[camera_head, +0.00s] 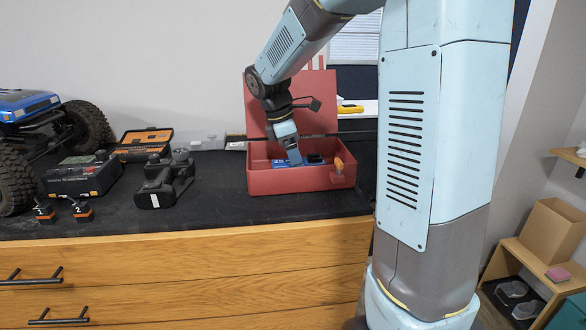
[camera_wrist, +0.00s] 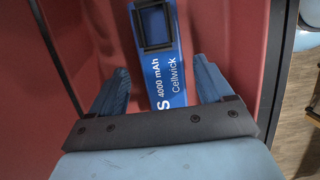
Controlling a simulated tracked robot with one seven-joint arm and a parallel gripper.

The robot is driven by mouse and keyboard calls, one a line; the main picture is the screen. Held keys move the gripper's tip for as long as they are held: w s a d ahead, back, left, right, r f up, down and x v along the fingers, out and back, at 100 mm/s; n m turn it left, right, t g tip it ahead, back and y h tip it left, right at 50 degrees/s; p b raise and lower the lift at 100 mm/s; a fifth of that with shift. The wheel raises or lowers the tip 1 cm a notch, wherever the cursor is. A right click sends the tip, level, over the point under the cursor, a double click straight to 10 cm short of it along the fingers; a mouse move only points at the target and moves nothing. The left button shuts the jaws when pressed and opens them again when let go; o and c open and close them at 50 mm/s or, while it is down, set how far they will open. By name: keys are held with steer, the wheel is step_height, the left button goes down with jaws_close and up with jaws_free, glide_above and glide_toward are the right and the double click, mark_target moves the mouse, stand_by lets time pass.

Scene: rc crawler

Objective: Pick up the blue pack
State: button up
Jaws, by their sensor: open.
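The blue pack (camera_wrist: 165,70) lies inside the red box, with white lettering and a black part on its face in the wrist view. My gripper (camera_wrist: 160,88) is open, with one blue finger on each side of the pack. A small gap shows between the pack and each finger. In the head view my gripper (camera_head: 293,158) reaches down into the red box (camera_head: 290,182), whose lid stands open behind. Blue shows beside the gripper there, but the pack is partly hidden by the box's front wall.
The box walls surround my gripper, and an orange-handled item (camera_head: 338,164) stands at its right side. Left on the black mat are a charger (camera_head: 83,175), a dark power tool (camera_head: 163,185), an orange case (camera_head: 146,140) and a blue crawler (camera_head: 25,105).

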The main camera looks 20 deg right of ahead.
steer(key=shift+x, duration=0.9)
steer(key=c, duration=1.3)
